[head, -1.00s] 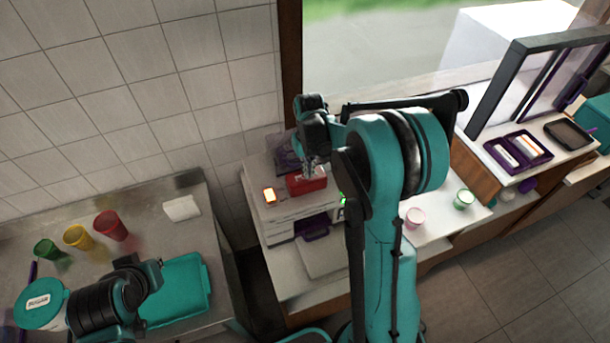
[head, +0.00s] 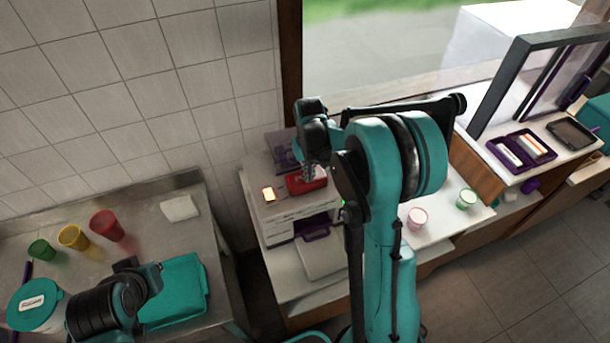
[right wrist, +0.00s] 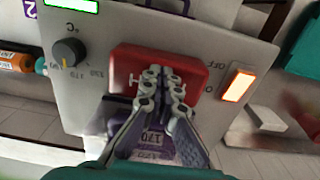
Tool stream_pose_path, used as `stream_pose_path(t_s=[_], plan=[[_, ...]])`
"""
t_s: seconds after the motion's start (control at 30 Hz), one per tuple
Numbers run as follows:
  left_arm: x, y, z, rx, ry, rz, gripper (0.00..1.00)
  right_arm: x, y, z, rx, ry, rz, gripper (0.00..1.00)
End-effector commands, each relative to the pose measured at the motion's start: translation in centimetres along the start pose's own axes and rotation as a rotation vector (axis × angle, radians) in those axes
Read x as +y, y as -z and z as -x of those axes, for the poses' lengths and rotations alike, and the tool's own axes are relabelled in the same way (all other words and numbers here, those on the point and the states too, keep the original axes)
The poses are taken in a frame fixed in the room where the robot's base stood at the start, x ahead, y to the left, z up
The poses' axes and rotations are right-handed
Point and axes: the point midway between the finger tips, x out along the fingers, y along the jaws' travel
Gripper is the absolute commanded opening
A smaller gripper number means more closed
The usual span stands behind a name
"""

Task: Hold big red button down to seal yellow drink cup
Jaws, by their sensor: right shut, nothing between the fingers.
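The big red button (head: 308,185) is on top of the white sealing machine (head: 283,213). It also shows in the right wrist view (right wrist: 128,62), partly hidden by my fingers. My right gripper (head: 309,172) is shut and empty, with its fingertips (right wrist: 162,78) over the button and seemingly touching it; I cannot tell how far the button is pressed. The yellow cup (head: 73,237) stands on the metal counter at the left, between a green and a red cup. My left arm shows at lower left, but its gripper fingers cannot be made out.
An orange-lit switch (right wrist: 238,84) is beside the button, and a dial (right wrist: 68,52) is on its other side. The metal counter also holds the green cup (head: 41,250), red cup (head: 106,225), sugar tub (head: 35,303) and teal box (head: 178,290). Two small cups stand right of my arm.

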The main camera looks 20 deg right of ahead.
Motion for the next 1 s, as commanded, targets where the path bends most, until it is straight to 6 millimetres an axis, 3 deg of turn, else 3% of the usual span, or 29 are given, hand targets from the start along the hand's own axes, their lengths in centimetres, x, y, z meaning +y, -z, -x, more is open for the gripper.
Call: stream_pose_path(t_s=[0.27, 1.0], plan=[[0.0, -0.51, -0.72, 0.0, 0.0, 0.0, 0.0, -0.01, -0.03, -1.02, -0.001, 0.0, 0.0, 0.0], [0.0, -0.8, -1.12, 0.0, 0.0, 0.0, 0.0, -0.05, -0.11, -1.28, -0.002, 0.001, 0.0, 0.0]])
